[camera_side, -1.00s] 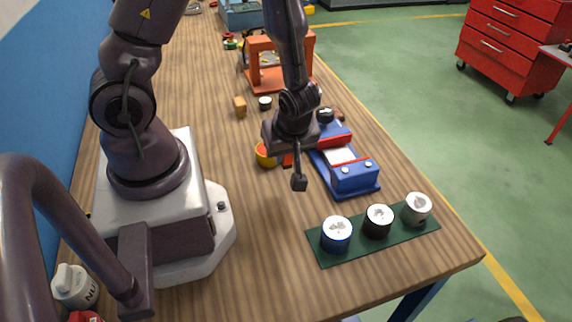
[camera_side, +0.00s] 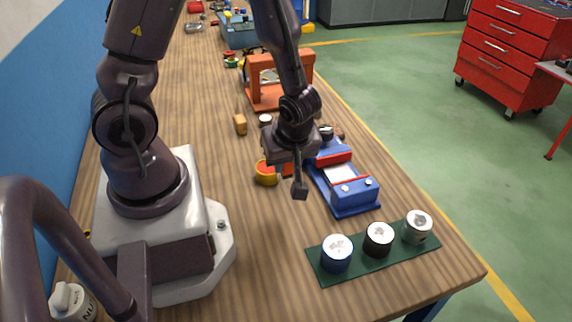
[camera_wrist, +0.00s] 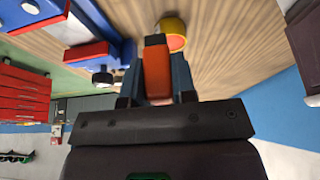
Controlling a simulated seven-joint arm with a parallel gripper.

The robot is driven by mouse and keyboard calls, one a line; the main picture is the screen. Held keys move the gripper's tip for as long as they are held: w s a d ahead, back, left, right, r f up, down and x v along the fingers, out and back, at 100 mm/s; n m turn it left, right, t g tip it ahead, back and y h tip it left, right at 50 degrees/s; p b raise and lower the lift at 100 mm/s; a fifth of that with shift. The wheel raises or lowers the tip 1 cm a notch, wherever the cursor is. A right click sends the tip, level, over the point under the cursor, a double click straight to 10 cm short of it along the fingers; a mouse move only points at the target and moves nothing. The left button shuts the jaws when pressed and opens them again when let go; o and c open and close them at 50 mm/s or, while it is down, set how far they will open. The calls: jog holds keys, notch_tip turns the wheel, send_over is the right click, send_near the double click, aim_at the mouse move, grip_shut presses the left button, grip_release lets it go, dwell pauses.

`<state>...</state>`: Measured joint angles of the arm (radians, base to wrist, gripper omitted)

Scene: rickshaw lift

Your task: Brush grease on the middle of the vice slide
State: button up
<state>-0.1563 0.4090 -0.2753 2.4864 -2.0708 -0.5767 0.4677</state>
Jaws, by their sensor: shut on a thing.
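The blue vice (camera_side: 352,192) with red jaw parts lies right of my gripper in the side view. Its pale slide (camera_side: 338,174) is bare between the jaws. In the wrist view the vice (camera_wrist: 88,18) and slide (camera_wrist: 66,28) are at upper left. My gripper (camera_side: 299,188) is left of the vice, pointing down. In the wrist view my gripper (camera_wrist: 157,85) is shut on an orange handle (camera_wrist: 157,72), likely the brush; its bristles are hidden. A yellow tin with orange contents (camera_side: 265,173) stands left of the gripper, and the tin shows beyond the fingers in the wrist view (camera_wrist: 173,30).
Three round tins (camera_side: 378,240) stand on a green mat (camera_side: 325,274) at the table's front right. The wooden table (camera_side: 255,250) is clear in front of the gripper.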

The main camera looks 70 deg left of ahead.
jog(key=a+n+g+h, duration=0.2)
jog(key=a+g, duration=0.1)
jog(key=a, duration=0.8)
jog(key=shift+f+m, duration=0.65)
jog(key=shift+f, duration=0.7)
jog(key=shift+f+m, duration=0.65)
jog(key=shift+f, duration=0.7)
jog(key=shift+f, duration=0.6)
jog(key=shift+r, duration=0.15)
notch_tip(320, 180, up, 7)
dwell(0.7)
dwell(0.5)
